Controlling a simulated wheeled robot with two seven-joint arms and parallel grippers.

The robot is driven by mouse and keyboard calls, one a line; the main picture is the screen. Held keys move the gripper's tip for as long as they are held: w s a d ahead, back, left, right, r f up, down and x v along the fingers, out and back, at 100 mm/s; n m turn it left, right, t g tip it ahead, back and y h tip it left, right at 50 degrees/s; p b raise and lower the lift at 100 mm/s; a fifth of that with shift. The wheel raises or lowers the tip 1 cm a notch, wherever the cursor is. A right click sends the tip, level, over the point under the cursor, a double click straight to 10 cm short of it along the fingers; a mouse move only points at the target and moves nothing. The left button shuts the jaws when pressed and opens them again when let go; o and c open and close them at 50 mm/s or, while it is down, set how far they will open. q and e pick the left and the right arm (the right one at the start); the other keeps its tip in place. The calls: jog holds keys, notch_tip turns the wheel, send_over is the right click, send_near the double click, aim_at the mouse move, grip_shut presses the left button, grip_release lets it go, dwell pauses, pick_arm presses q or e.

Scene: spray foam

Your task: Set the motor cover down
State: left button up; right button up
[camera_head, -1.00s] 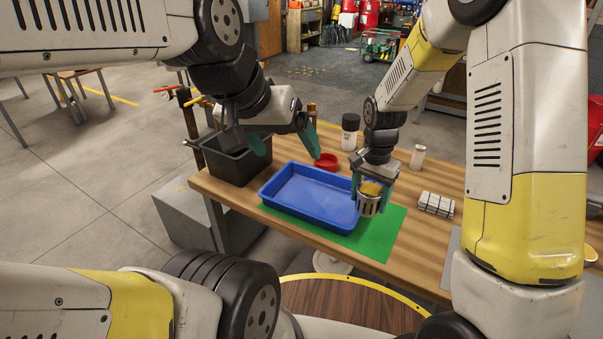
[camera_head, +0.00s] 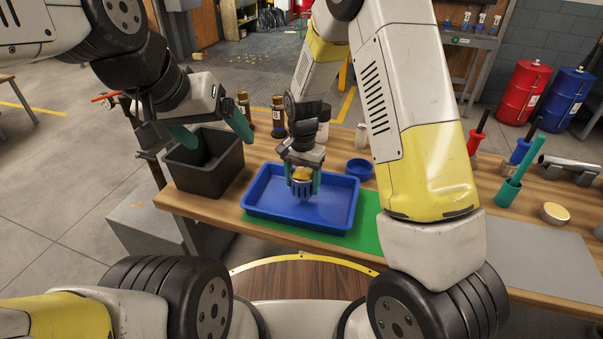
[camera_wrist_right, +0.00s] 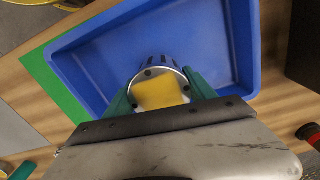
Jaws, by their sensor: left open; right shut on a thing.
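The motor cover (camera_head: 301,188) is a silver slotted cylinder with a yellow block at its top. It also shows in the right wrist view (camera_wrist_right: 158,72). My right gripper (camera_head: 303,178) is shut on it, with one green finger on each side. The cover is inside the outline of the blue tray (camera_head: 262,214), near its middle; I cannot tell whether it touches the tray floor. The tray is otherwise empty and lies on a green mat (camera_head: 366,230). My left gripper (camera_head: 211,132) is open and empty, over the black bin (camera_head: 216,183).
A small blue dish (camera_head: 359,168) stands behind the tray's right side. Dark bottles (camera_head: 278,116) stand at the back. A grey mat (camera_head: 533,255) lies to the right, near several coloured-handled tools and a round yellow-topped tin (camera_head: 555,213). My right forearm hides part of the table.

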aim_at(303, 191)
jog(key=shift+f, duration=1.75)
jog(key=shift+f, duration=0.1)
jog(key=o, duration=1.6)
jog(key=shift+o, duration=0.2)
